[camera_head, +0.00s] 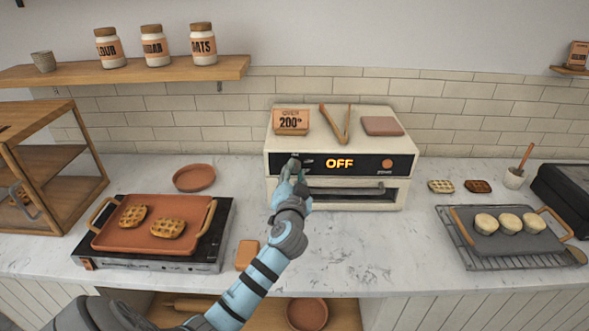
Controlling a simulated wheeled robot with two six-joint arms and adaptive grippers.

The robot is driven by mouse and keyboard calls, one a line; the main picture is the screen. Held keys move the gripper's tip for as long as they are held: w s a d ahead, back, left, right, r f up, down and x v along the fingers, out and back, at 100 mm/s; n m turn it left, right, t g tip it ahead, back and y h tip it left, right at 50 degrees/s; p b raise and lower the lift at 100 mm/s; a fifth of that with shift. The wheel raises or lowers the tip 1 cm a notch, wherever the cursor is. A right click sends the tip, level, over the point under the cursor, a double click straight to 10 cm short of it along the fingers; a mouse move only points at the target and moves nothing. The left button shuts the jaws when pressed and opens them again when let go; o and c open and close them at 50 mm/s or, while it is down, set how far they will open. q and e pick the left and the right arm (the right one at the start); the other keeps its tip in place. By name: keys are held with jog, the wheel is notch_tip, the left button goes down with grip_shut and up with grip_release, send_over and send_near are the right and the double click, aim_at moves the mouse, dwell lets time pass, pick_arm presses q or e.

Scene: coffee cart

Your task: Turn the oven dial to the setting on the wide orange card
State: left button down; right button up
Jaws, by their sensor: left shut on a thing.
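The cream oven (280,131) stands at the back middle of the counter. Its black front panel shows OFF (339,163) in lit letters. The wide orange card (291,122) stands on top of the oven and reads 200 with a degree mark. My left gripper (293,170) is at the left end of the panel, shut on the oven dial, which is mostly hidden behind it. A round orange button (387,163) is at the panel's right end. My right gripper is not in view.
Wooden tongs (336,124) and a pinkish-brown pad (382,126) lie on the oven. An orange tray (151,243) with waffles sits on a hob at left. A rack with a grey tray (502,247) holds buns at right. The counter before the oven's right half is clear.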

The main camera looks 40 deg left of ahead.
pick_arm(q)
jog(key=m+p, duration=0.2)
jog(key=m, duration=0.2)
jog(key=shift+r+m+p, duration=0.15)
jog(key=shift+m+p, duration=0.15)
jog(key=m+p, duration=0.2)
jog(key=m, duration=0.1)
jog(key=shift+m, duration=0.3)
jog(key=m+p, duration=0.2)
jog(key=m, duration=0.2)
jog(key=shift+g, duration=0.3)
jog(key=m, duration=0.2)
jog(key=shift+m+y+p, duration=0.3)
jog(key=shift+m+p, duration=0.1)
jog(key=m, duration=0.5)
jog(key=shift+d, duration=0.1)
jog(key=m, duration=1.6)
jog(key=shift+y, duration=0.3)
jog(key=shift+m, duration=0.3)
